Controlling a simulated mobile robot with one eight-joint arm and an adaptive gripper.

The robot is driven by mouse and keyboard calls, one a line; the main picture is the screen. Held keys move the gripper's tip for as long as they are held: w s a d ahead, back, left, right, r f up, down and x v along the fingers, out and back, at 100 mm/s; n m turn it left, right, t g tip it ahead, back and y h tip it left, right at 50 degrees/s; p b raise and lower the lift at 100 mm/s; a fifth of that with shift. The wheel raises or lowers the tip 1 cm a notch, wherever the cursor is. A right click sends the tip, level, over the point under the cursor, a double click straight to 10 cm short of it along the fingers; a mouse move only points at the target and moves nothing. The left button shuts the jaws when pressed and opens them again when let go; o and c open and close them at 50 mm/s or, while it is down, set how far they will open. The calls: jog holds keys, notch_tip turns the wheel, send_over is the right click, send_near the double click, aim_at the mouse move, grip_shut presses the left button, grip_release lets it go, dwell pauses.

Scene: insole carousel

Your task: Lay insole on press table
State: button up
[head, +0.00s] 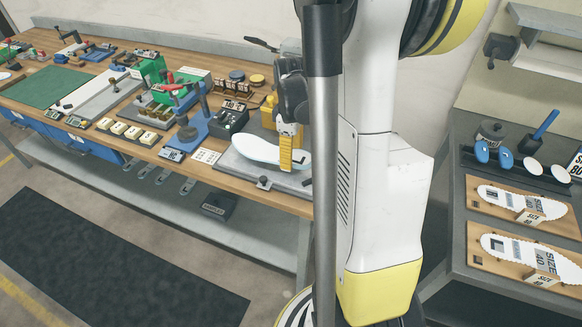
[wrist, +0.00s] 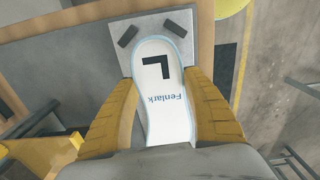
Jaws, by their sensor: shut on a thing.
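The insole (head: 255,149) is white with a pale blue edge. My gripper (head: 286,160), with yellow fingers, is shut on it at its right part in the head view. In the wrist view the insole (wrist: 165,100) lies between both fingers (wrist: 163,82), with a black L and the word Fenlark facing up. The grey press table plate (head: 238,169) is under the insole; I cannot tell whether they touch. In the wrist view two dark blocks (wrist: 128,36) (wrist: 177,23) stand on the plate (wrist: 151,22) beyond the insole's far end.
A blue press (head: 195,130), a black control box (head: 230,121) and a white card (head: 206,156) stand left of the plate on the wooden bench. At right, a grey stand (head: 470,275) holds two boards with insole-shaped size 40 pieces (head: 522,201) (head: 520,250).

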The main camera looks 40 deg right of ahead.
jog(key=shift+f+b, duration=0.9)
jog(key=shift+f, duration=1.15)
jog(key=shift+f, duration=0.1)
jog(key=o, duration=1.2)
